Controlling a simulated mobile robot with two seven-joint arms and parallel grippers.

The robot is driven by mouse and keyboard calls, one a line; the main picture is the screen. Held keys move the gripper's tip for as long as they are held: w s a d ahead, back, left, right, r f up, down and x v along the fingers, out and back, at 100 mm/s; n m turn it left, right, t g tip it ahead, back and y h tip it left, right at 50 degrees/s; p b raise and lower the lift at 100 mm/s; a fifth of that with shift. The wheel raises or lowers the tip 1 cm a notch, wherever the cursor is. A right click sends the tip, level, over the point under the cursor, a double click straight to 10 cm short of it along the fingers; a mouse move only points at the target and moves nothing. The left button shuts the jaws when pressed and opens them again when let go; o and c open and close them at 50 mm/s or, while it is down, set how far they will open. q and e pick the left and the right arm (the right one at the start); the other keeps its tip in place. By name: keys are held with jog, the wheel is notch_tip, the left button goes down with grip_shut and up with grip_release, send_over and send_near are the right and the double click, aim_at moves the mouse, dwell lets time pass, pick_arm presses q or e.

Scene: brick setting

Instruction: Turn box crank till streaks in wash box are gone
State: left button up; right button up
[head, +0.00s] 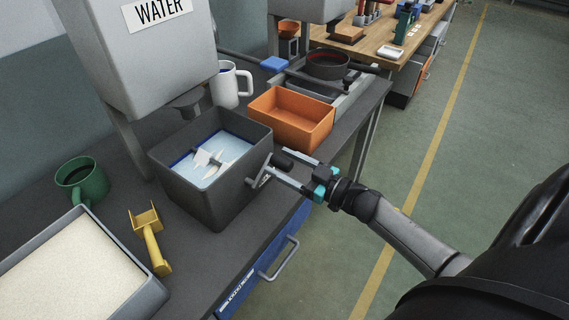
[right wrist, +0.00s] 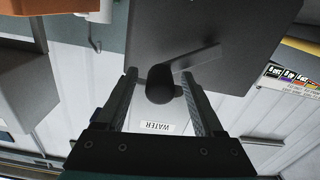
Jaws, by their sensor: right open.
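The wash box (head: 210,205) is a dark grey open box on the bench under the water tank. It holds pale blue liquid (head: 228,150) with darker blue along the far edge and a white paddle (head: 208,158) in the middle. Whether streaks remain in the liquid is too small to tell. The crank's black knob (head: 283,160) sticks out from the box's right side. My right gripper (head: 284,170) is open at the crank. In the right wrist view the knob (right wrist: 160,85) shows between the two parted fingers; contact cannot be told. My left gripper is not in view.
The water tank (head: 150,60) stands behind the box. An orange bin (head: 290,120) and a white mug (head: 228,85) stand close beyond it. A green mug (head: 82,180), a yellow scoop (head: 150,240) and a tray of pale grains (head: 75,265) lie to the left. Floor at right is clear.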

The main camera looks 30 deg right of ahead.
jog(key=shift+c, duration=0.3)
grip_shut()
dwell(0.3)
dwell(0.8)
